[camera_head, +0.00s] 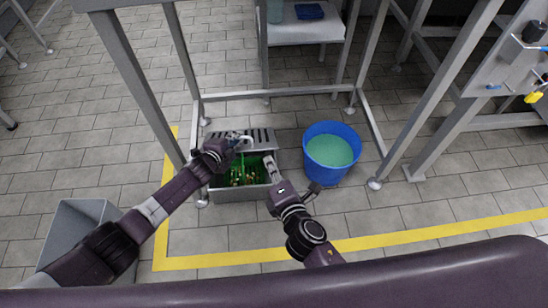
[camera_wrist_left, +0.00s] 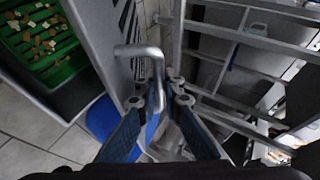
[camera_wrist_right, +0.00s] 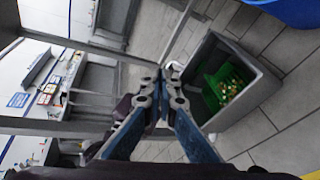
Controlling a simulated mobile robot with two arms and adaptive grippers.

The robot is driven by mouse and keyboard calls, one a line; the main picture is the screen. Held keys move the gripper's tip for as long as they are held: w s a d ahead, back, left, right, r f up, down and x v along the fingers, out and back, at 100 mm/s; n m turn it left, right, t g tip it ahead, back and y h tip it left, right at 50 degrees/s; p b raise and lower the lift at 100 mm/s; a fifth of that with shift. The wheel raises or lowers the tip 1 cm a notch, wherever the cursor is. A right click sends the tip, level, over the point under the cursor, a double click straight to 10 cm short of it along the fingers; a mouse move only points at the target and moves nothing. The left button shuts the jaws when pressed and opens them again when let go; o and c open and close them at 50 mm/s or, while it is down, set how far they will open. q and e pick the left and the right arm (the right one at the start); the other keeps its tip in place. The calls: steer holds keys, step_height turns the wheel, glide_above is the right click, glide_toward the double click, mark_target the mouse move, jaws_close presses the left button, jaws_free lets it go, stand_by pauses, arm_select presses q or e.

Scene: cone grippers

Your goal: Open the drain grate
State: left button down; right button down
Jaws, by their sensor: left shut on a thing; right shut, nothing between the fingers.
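The slotted grey drain grate (camera_head: 262,134) stands raised at the back of the grey drain box (camera_head: 240,193). In the left wrist view the grate (camera_wrist_left: 95,25) shows close up, with its bent metal handle (camera_wrist_left: 138,50). My left gripper (camera_head: 240,142) is shut on the handle; its fingers (camera_wrist_left: 160,95) close around the bar. The box is open, and a green basket (camera_head: 262,172) with brown and yellowish bits lies inside; it also shows in the right wrist view (camera_wrist_right: 212,92). My right gripper (camera_head: 268,160) is shut and empty by the box's right side; its fingertips (camera_wrist_right: 163,82) meet.
A blue bucket (camera_head: 331,165) of greenish liquid stands right of the box. Metal frame legs (camera_head: 180,70) rise close around the drain. A grey bin (camera_head: 75,225) stands at the left. Yellow floor tape (camera_head: 420,232) runs in front.

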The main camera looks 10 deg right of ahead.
step_height(320, 180, down, 10)
steer(key=s+d+n+h, duration=0.2)
steer(key=n+h, duration=0.1)
steer(key=n, duration=0.9)
glide_toward(273, 149)
steer(key=w+f, duration=0.5)
steer(key=shift+w+r+g, duration=0.3)
steer(key=shift+w+r, duration=0.25)
steer(key=shift+w+r, duration=0.55)
steer(key=shift+r, duration=0.3)
arm_select(q)
steer(key=c, duration=2.3)
jaws_free()
steer(key=shift+c, duration=0.2)
